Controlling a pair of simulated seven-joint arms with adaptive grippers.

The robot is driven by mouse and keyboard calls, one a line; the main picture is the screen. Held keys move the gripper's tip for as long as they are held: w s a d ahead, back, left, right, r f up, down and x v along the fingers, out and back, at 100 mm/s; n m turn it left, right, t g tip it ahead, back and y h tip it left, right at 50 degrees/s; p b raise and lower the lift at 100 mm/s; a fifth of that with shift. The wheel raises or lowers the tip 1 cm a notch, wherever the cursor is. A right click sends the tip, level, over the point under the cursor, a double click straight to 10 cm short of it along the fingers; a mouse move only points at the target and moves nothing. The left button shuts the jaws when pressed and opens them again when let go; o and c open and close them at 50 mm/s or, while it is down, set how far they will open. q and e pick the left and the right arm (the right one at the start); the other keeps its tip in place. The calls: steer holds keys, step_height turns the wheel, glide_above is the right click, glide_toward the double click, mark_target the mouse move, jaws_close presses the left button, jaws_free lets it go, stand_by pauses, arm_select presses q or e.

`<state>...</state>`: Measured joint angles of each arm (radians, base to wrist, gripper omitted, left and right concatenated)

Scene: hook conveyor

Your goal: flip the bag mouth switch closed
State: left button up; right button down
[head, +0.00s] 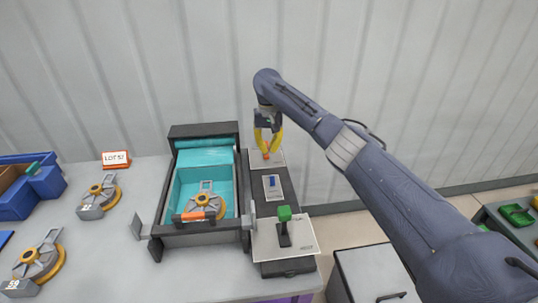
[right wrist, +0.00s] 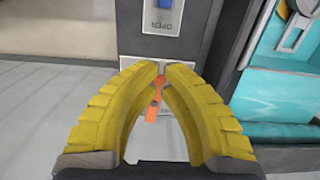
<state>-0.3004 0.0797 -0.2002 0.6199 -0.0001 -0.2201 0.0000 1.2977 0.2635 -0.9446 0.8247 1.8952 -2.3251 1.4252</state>
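My right gripper (head: 267,150) hangs over the far end of the dark control strip. In the right wrist view its yellow fingers (right wrist: 163,66) curve in until their tips almost meet. An orange lever (right wrist: 153,103) shows between and below the fingers on a white plate; I cannot tell whether they touch it. Nearer than this plate, a grey switch plate with a blue rocker (head: 272,182) is in the middle of the strip. In the right wrist view the rocker (right wrist: 165,3) is cut off at the top, beside the word OPEN. My left gripper is not in view.
A green-knobbed lever (head: 284,214) stands on the strip's near white plate. Left of the strip is a dark-framed bin (head: 160,215) with a teal liner and a grey-orange part inside. Similar parts (head: 98,195) and blue bins (head: 30,190) lie farther left.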

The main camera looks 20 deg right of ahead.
mark_target(269, 172)
steer(key=f, duration=0.8)
steer(key=shift+s+f, duration=0.35)
steer(key=shift+s+a+r, duration=0.1)
steer(key=shift+s+r, duration=0.2)
steer(key=shift+s, duration=0.3)
steer(key=shift+s+a+r, duration=0.1)
steer(key=shift+s+r, duration=0.15)
steer(key=shift+s, duration=0.3)
steer(key=shift+s+a+r, duration=0.1)
steer(key=shift+s+r, duration=0.2)
steer(key=shift+s, duration=0.3)
steer(key=shift+a, duration=0.1)
